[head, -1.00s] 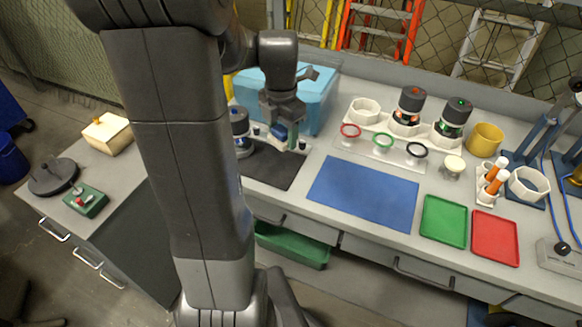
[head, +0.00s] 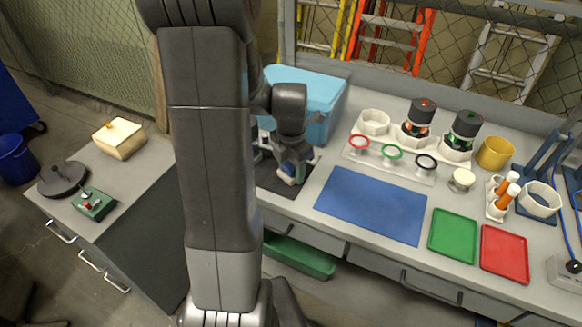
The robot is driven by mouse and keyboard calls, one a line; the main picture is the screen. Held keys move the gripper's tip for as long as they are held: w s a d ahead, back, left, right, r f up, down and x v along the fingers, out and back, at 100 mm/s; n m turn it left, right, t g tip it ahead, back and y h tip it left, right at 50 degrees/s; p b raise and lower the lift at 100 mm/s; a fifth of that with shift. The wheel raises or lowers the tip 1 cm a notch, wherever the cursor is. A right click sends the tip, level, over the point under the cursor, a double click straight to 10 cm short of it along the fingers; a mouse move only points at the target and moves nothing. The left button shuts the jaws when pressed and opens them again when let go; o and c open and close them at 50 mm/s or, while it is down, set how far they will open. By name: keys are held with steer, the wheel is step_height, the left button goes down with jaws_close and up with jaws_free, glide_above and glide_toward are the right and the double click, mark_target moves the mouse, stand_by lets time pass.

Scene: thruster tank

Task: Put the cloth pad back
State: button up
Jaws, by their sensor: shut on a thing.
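My gripper (head: 291,172) points down over the dark mat (head: 273,180), left of the blue mat. It is shut on a small pale piece (head: 286,180) with blue beside it, which looks like the cloth pad; its outline is partly hidden by the fingers. I cannot tell whether it touches the mat. A dark unit with a blue band stands just left of the gripper, mostly hidden behind my arm.
Right of the gripper lie the blue mat (head: 371,205), a green tray (head: 453,235) and a red tray (head: 504,254). Behind are a light-blue box (head: 312,92), rings on a plate, two dark units in white holders and a yellow cup (head: 494,153). A cream-topped stand (head: 462,180) stands nearby.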

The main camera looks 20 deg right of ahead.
mark_target(291, 165)
steer(key=o, duration=0.9)
steer(key=shift+c, duration=0.2)
step_height(291, 165, up, 12)
steer(key=shift+p, duration=0.4)
steer(key=shift+r, duration=0.1)
